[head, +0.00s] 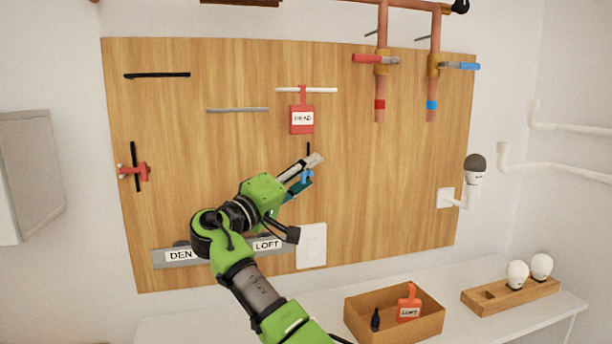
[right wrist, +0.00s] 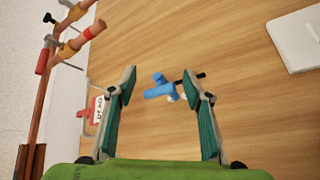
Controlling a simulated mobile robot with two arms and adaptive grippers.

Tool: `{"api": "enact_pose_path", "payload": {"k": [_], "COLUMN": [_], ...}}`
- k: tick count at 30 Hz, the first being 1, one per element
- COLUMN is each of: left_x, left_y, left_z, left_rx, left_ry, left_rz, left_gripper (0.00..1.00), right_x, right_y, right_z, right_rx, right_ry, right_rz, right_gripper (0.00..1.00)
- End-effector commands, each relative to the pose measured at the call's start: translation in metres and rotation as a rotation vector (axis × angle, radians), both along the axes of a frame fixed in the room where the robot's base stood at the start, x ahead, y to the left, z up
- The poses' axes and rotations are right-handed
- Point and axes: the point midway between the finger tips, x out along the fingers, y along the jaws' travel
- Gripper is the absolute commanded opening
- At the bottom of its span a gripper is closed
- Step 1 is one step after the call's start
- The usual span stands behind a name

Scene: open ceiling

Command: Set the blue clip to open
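The blue clip (head: 307,177) sits on a short black rod (head: 308,148) on the wooden board, at the fingertips of my right gripper (head: 309,170). In the right wrist view the clip (right wrist: 159,88) shows in the gap between the two fingers of my right gripper (right wrist: 160,78), with the black rod (right wrist: 201,76) passing behind the right finger. My right gripper is open, and I see no finger closed on the clip. Part of the clip is hidden by a finger in the head view. My left gripper is not in view.
A red clip (head: 135,172) hangs on a black rod at the left. Copper pipes with red (head: 367,58) and blue (head: 460,66) handles are upper right. A white plate (head: 311,246) is below. A wooden box (head: 362,328) stands on the bench.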

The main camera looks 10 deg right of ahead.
Motion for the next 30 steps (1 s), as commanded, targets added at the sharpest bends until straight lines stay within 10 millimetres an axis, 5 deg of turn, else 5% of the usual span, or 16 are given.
{"api": "enact_pose_path", "payload": {"k": [8, 21, 30], "left_x": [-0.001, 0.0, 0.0], "left_y": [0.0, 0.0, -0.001], "left_z": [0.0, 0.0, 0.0], "left_rx": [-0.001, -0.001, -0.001], "left_ry": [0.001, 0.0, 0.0], "left_rz": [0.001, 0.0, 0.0], "left_gripper": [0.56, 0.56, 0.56], "right_x": [-0.003, -0.04, -0.043], "right_y": [0.005, 0.056, 0.06], "right_z": [-0.002, -0.016, -0.016], "right_rx": [0.001, 0.0, 0.0], "right_ry": [0.0, 0.001, 0.0], "right_rz": [0.001, 0.0, 0.0], "right_gripper": [0.46, 0.46, 0.46]}}
